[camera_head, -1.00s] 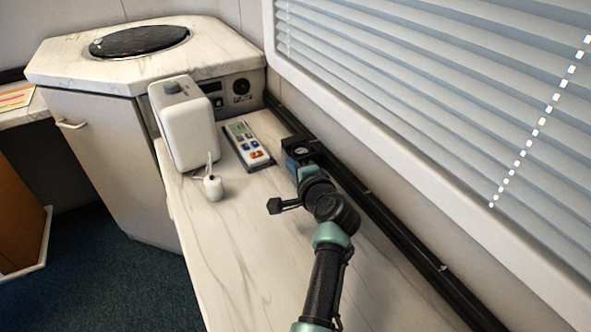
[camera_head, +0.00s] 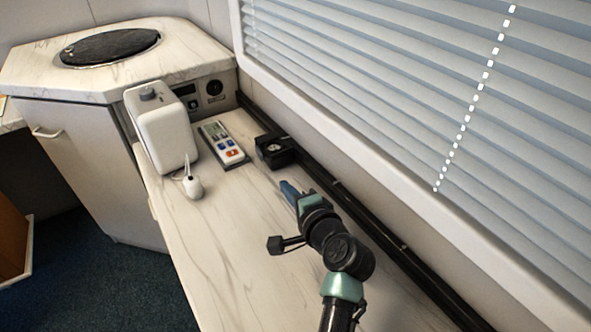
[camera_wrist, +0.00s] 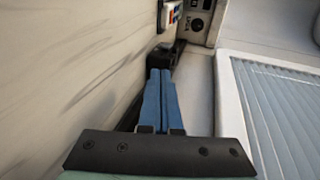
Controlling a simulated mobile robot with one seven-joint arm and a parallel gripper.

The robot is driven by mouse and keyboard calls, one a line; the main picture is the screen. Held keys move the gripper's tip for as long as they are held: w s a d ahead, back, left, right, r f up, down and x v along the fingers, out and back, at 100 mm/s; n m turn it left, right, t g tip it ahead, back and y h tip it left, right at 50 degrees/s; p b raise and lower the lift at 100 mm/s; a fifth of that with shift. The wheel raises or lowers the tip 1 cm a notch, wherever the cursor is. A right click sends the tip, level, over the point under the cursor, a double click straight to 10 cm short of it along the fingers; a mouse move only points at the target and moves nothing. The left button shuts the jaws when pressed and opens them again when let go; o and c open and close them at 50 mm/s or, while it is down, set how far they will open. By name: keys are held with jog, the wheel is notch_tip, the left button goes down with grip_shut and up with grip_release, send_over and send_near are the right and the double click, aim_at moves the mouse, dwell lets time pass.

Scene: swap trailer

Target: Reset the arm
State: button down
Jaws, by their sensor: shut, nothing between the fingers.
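My gripper (camera_head: 287,190) is over the marble-look counter (camera_head: 215,240), with my arm coming in from the lower right. In the wrist view its two blue fingers (camera_wrist: 160,98) lie together, shut, with nothing visible between them. A small black box (camera_head: 273,151) with a round dial stands beyond the fingertips, against the black rail, and a gap of counter lies between them. The box also shows past the fingertips in the wrist view (camera_wrist: 160,56).
A white box-shaped device (camera_head: 162,128) with a small white corded piece (camera_head: 193,187) stands at left. A black rail (camera_head: 375,226) runs along the wall under the window blind (camera_head: 400,90). The near counter left of my arm is clear.

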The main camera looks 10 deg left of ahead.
jog(key=s+d+r+n+t+h, duration=0.15)
jog(key=d+r+n+t, duration=0.25)
jog(key=r, duration=1.1)
jog(key=s+d+r+n+t+h, duration=0.1)
jog(key=d+r+n+t+h, duration=0.25)
jog(key=r, duration=1.15)
jog(key=s+d+r+n+t+h+p, duration=0.15)
jog(key=s+r+t, duration=0.25)
jog(key=s+r, duration=0.65)
jog(key=s+d+r+n+t+h, duration=0.25)
jog(key=s+r+t, duration=0.25)
jog(key=s+r, duration=0.55)
notch_tip(320, 180, up, 22)
jog(key=w+p, duration=0.2)
jog(key=p, duration=1.9)
jog(key=shift+w+r+m+g+p, duration=0.25)
jog(key=shift+w+m+g+p, duration=0.1)
jog(key=shift+w+m, duration=0.1)
jog(key=shift+s, duration=0.15)
